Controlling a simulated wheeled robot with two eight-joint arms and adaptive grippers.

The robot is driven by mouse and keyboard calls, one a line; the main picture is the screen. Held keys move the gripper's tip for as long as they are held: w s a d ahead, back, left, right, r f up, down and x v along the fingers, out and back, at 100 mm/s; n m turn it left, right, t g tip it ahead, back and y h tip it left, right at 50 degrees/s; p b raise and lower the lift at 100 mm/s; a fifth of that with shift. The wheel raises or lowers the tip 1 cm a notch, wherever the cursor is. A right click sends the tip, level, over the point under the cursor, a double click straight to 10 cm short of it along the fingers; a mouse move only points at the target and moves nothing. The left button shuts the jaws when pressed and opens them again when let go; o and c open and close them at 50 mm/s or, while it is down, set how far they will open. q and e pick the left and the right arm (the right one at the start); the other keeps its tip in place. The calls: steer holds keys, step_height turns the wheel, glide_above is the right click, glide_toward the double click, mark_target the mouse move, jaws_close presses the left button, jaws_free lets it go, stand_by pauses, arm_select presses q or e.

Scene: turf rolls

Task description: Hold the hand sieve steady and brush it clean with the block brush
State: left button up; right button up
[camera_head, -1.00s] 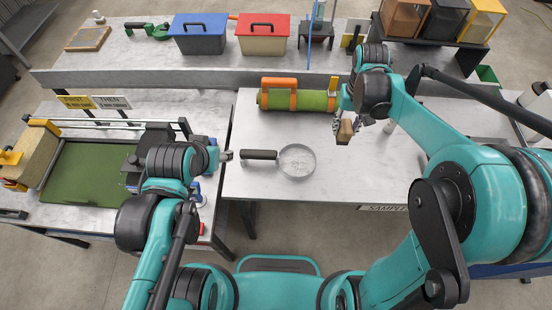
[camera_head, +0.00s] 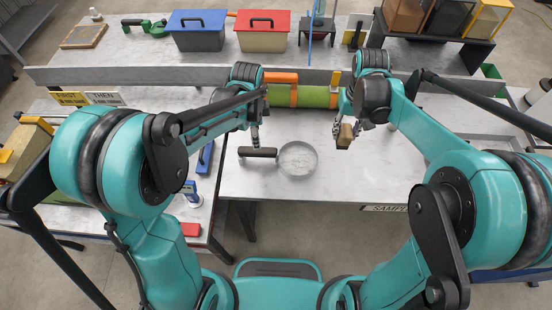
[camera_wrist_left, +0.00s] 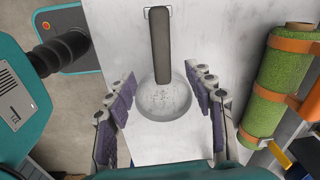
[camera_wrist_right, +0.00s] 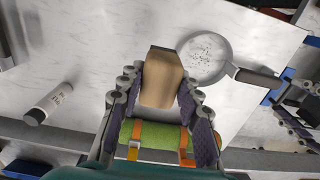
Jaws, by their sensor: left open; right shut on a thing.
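The hand sieve (camera_head: 298,159) lies on the grey table, its round mesh to the right and its dark handle (camera_head: 258,152) to the left. Dark specks show on the mesh in the right wrist view (camera_wrist_right: 205,58). My left gripper (camera_head: 255,143) is open above the handle; in the left wrist view its fingers (camera_wrist_left: 162,110) stand apart on either side of the sieve, not touching it. My right gripper (camera_head: 345,130) is shut on the block brush (camera_head: 345,135), a tan wooden block with a dark end (camera_wrist_right: 162,80), held up to the right of the sieve.
A green turf roll with orange straps (camera_head: 312,97) lies behind the sieve. A white cylinder (camera_wrist_right: 50,104) stands or lies near the brush. A blue bin (camera_head: 198,38) and a red-lidded bin (camera_head: 262,40) stand on the back bench. The table front right is clear.

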mark_target(262, 157)
arm_select(q)
steer(key=f, duration=0.1)
steer(key=f+m, duration=0.1)
steer(key=w+d+f, duration=0.1)
steer(key=shift+d+f+m+g, duration=0.1)
steer(key=shift+m+g, duration=0.2)
arm_select(e)
steer(key=shift+f, duration=0.3)
arm_select(q)
step_height(262, 157, down, 12)
steer(key=b, duration=0.8)
arm_select(e)
step_height(262, 157, down, 8)
arm_select(q)
jaws_close()
arm_select(e)
steer(key=shift+s, duration=0.1)
arm_select(q)
steer(key=shift+s, duration=0.1)
